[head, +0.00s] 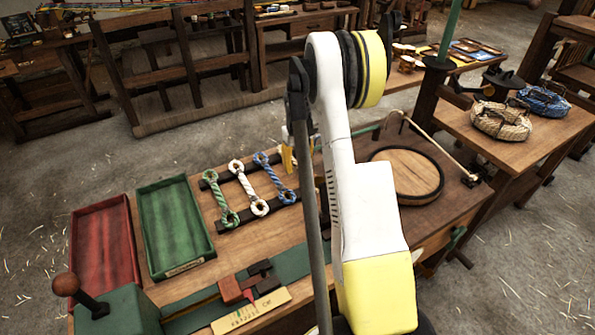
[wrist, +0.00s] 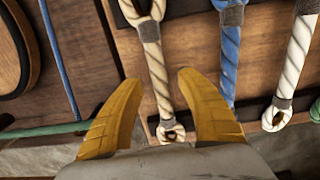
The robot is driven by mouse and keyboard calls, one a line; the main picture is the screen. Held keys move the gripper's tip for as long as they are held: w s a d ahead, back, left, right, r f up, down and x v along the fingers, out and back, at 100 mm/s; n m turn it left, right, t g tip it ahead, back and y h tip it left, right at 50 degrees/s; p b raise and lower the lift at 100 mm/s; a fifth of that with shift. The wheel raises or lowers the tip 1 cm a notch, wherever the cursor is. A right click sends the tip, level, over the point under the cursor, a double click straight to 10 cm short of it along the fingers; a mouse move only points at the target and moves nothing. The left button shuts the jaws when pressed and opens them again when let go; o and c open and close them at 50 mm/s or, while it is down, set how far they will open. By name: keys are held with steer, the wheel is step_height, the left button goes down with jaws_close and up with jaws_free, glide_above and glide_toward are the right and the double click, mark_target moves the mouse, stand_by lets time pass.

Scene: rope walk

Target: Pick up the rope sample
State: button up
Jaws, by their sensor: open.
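Several rope samples with looped ends lie side by side on the wooden bench. In the head view I see a green one (head: 221,198), a white one (head: 249,188) and a blue one (head: 275,178). In the wrist view a cream sample (wrist: 153,65) lies left of the blue one (wrist: 229,60), with the white one (wrist: 301,50) at the right; my arm hides the cream one from the head camera. My gripper (wrist: 163,85) is open and empty. Its yellow fingers appear on either side of the cream sample's lower part; the height gap is unclear.
Dark rails (head: 240,219) lie under the samples. A green tray (head: 176,227) and a red tray (head: 103,245) stand left. A round wooden board (head: 405,175) lies right of my arm. Small blocks (head: 250,284) sit at the front. Rope coils (head: 500,120) rest on another table.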

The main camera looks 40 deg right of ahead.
jaws_close()
steer(key=shift+r, duration=0.1)
